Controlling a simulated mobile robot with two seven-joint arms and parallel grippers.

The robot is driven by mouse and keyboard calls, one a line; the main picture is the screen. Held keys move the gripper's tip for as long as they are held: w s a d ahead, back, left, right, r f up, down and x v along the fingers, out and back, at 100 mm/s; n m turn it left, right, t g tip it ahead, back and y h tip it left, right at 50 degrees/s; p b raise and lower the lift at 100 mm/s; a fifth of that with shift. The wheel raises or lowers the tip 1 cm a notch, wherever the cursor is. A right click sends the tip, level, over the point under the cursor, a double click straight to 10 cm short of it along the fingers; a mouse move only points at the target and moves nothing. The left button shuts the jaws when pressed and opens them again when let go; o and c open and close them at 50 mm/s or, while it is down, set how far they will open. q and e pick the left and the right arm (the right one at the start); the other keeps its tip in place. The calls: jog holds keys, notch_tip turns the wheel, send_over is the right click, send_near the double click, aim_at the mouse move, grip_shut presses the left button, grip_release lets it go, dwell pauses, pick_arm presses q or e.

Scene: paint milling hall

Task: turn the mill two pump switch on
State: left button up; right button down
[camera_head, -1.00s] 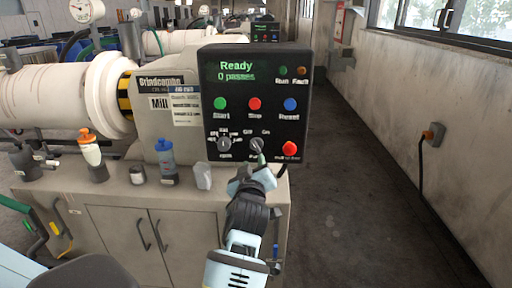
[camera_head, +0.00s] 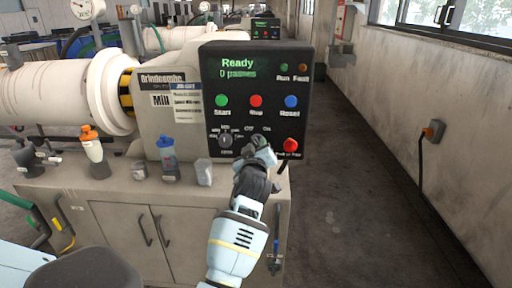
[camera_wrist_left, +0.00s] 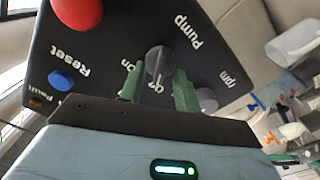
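The mill's black control panel (camera_head: 230,85) reads "Ready, 0 passes". Its pump switch (camera_wrist_left: 160,62) is a dark round knob with "Off" and "On" marks beside it; in the head view my left gripper covers it. I cannot tell which mark the knob points to. My left gripper (camera_head: 260,150) is right at the panel. In the wrist view its two green fingers (camera_wrist_left: 160,85) stand apart on either side of the knob, with a small gap showing. My right gripper is not in view.
Near the switch are the rpm knob (camera_head: 226,140), a red push button (camera_head: 290,146) and the green (camera_head: 222,101), red (camera_head: 256,101) and blue (camera_head: 291,102) buttons. Bottles (camera_head: 167,152) and small containers stand on the cabinet top left of my arm. The aisle at right is clear.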

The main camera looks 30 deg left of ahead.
pick_arm(q)
jog(key=shift+c, duration=0.3)
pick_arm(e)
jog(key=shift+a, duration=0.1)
pick_arm(q)
grip_shut()
